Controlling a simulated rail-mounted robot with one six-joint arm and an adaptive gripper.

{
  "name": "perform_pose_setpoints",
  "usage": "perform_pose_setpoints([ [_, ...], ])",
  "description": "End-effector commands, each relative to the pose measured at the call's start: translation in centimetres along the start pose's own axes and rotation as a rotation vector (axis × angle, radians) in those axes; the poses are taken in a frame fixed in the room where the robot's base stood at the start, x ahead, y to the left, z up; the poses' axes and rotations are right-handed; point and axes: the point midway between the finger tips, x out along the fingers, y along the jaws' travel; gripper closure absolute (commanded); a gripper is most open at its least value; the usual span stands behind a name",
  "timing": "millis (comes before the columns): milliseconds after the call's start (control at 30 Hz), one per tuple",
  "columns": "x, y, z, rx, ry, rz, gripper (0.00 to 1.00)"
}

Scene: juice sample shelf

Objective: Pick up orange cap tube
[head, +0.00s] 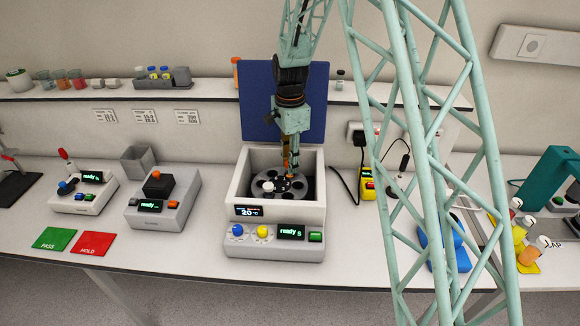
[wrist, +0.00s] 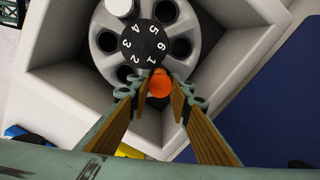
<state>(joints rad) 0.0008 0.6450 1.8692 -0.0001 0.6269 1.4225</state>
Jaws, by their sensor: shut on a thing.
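The orange cap tube (wrist: 160,84) shows in the wrist view as a round orange cap between my gripper's fingers, at the edge of the numbered rotor near the 1 and 6 marks. My gripper (wrist: 158,100) is shut on it, one finger on each side. In the head view my gripper (head: 290,166) reaches down into the open centrifuge (head: 233,188), over the grey rotor (head: 268,188). The tube's body is hidden below the cap, so I cannot tell how deep it sits. A white-capped tube (wrist: 120,7) sits in another rotor slot.
The centrifuge's walls surround my gripper, with its blue lid (head: 257,100) raised behind. A shelf with a tube rack (head: 180,76) runs along the back. Green PASS (head: 54,239) and red HOLD (head: 92,243) mats lie at the front left.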

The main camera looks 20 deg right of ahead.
Motion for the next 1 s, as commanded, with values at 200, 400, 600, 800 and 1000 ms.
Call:
perform_pose_setpoints([
  [200, -2.0, -0.1, 0.0, 0.0, 0.0, -0.002, 0.92],
  [400, -4.6, 0.0, 0.0, 0.0, 0.0, -0.001, 0.92],
  [600, -7.2, -0.1, 0.0, 0.0, 0.0, -0.002, 0.92],
  [800, -8.9, 0.0, 0.0, 0.0, 0.0, -0.001, 0.92],
  [1000, -9.3, 0.0, 0.0, 0.0, 0.0, 0.001, 0.92],
])
